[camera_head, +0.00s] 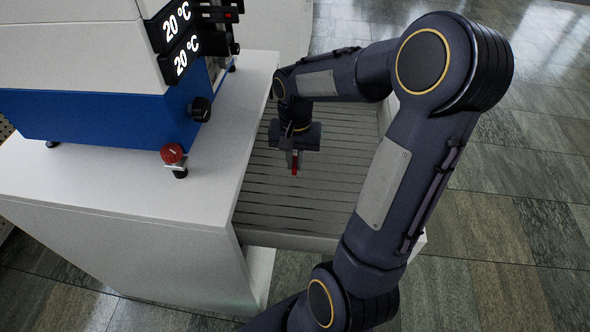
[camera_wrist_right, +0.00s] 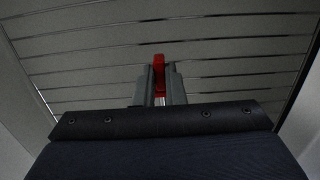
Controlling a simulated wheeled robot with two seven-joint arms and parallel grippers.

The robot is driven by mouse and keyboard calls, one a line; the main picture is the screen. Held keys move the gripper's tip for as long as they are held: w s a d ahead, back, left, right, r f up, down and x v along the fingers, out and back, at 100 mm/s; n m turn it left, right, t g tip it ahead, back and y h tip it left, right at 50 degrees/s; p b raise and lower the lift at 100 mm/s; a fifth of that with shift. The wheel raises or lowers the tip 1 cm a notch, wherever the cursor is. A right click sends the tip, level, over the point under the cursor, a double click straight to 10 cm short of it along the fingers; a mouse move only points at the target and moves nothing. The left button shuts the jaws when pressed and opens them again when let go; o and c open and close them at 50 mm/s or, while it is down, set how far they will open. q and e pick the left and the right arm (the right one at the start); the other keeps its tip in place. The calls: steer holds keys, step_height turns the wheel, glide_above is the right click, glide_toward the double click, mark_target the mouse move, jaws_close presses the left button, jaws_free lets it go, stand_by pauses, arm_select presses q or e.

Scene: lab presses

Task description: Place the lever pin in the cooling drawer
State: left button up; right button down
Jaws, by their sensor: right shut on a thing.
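The lever pin (camera_head: 294,168) shows as a small red piece at the tips of my right gripper (camera_head: 292,160). In the right wrist view the red lever pin (camera_wrist_right: 159,68) stands between the two grey fingers of the right gripper (camera_wrist_right: 160,84), which is shut on it. The gripper points down over the open cooling drawer (camera_head: 275,215), inside its outline. The drawer has a slatted grey floor. I cannot tell whether the pin touches the slats. The fingers hide the pin's lower part. My left gripper is not in view.
A white cabinet (camera_head: 100,195) stands left of the drawer. On it is a blue and white press (camera_head: 95,115) with two 20 °C displays and a red knob (camera_head: 172,153). Drawer walls bound the slats; the slatted floor looks empty. Tiled floor lies to the right.

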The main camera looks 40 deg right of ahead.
steer(key=shift+w+d+f, duration=0.25)
steer(key=shift+f, duration=0.25)
steer(key=shift+w+d+f+b, duration=0.15)
steer(key=shift+f+b, duration=0.45)
steer(key=shift+f, duration=1.05)
steer(key=shift+f, duration=0.15)
steer(key=c, duration=1.5)
jaws_free()
